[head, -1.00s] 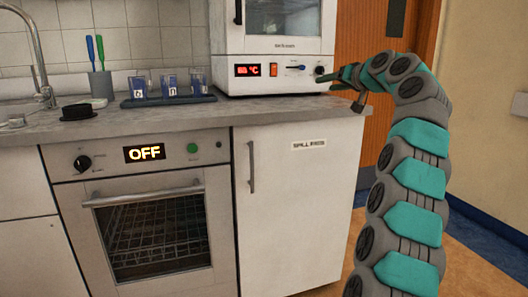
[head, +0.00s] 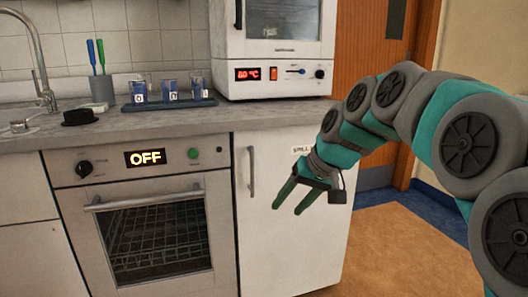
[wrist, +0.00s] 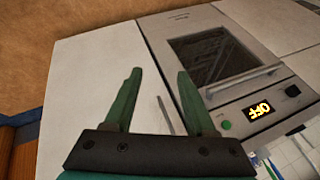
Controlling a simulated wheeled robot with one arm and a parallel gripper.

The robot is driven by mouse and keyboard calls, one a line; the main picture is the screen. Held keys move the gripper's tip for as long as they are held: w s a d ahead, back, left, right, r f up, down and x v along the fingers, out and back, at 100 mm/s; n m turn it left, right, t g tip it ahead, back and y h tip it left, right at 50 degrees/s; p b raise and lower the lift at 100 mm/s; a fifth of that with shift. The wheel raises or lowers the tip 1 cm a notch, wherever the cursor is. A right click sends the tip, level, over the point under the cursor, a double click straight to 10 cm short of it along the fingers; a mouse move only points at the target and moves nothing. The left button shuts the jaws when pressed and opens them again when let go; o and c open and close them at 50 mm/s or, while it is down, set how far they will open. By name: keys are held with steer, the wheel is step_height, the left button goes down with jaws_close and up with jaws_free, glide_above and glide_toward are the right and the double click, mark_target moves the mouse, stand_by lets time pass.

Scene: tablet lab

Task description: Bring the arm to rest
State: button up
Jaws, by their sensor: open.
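My gripper (head: 289,200) is open and empty in the head view, its two green fingers pointing down and left. It hangs in front of the white cupboard door (head: 265,225), below the counter's edge. My arm reaches in from the right side and bends down to it. In the wrist view my gripper (wrist: 158,98) shows with its fingers spread apart and nothing between them. The white cupboard lies behind the fingers there.
An oven (head: 150,225) with an OFF display stands left of the cupboard. The counter (head: 130,123) carries a rack of beakers (head: 170,103) and a white heating cabinet (head: 275,85) with a red display. Open floor (head: 400,250) lies to the right.

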steer(key=s+d+f+g+h, duration=0.1)
steer(key=s+d+f+g, duration=0.1)
steer(key=s+f, duration=0.4)
steer(key=s+d+f+g+h, duration=0.2)
steer(key=s+d+f, duration=0.2)
steer(key=s, duration=1.2)
steer(key=s+d+f+m+g+h, duration=0.1)
steer(key=s+d+f, duration=0.2)
steer(key=s+f, duration=0.5)
steer(key=s+p, duration=0.1)
steer(key=s, duration=0.2)
steer(key=shift+s+f+g+h, duration=0.15)
steer(key=shift+s+g+h, duration=0.2)
steer(key=shift+g+h, duration=0.05)
